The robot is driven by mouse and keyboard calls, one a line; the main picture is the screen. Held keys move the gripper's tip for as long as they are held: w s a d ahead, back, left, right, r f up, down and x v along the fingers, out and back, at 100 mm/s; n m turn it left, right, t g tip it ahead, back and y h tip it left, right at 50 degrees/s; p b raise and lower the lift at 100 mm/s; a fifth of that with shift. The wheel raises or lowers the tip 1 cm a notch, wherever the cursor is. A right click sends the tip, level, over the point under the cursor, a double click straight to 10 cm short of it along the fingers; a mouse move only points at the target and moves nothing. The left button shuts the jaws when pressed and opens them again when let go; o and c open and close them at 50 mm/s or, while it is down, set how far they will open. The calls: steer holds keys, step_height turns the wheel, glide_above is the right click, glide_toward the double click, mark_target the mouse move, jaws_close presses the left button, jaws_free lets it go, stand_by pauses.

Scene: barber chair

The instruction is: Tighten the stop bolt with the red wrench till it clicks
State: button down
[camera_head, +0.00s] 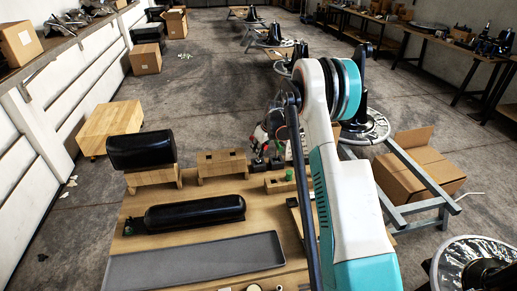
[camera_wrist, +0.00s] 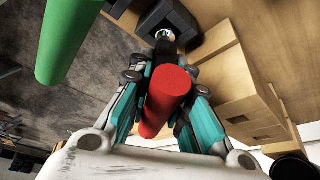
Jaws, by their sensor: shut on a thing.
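My gripper (camera_wrist: 165,78) is shut on the red wrench, whose red round handle (camera_wrist: 168,95) lies between its teal finger pads in the wrist view. The handle's end faces the camera, and its far end runs toward a dark block (camera_wrist: 188,32) with a small round opening. I cannot tell whether the wrench touches that block. A green handle (camera_wrist: 68,35) stands apart at the upper left. In the head view my arm hides most of the gripper. I cannot make out the stop bolt in either view.
On the wooden bench lie a black cushion roll (camera_head: 195,213), a grey tray (camera_head: 195,262), and wooden blocks (camera_head: 222,163). A black padded headrest (camera_head: 141,149) sits on a wooden stand at the left. A cardboard box (camera_head: 420,175) and metal frame stand right of the bench.

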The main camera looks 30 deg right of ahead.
steer(key=shift+f+b, duration=0.4)
steer(key=shift+f, duration=0.25)
stand_by(0.3)
steer(key=c, duration=1.4)
jaws_free()
steer(key=v, duration=1.2)
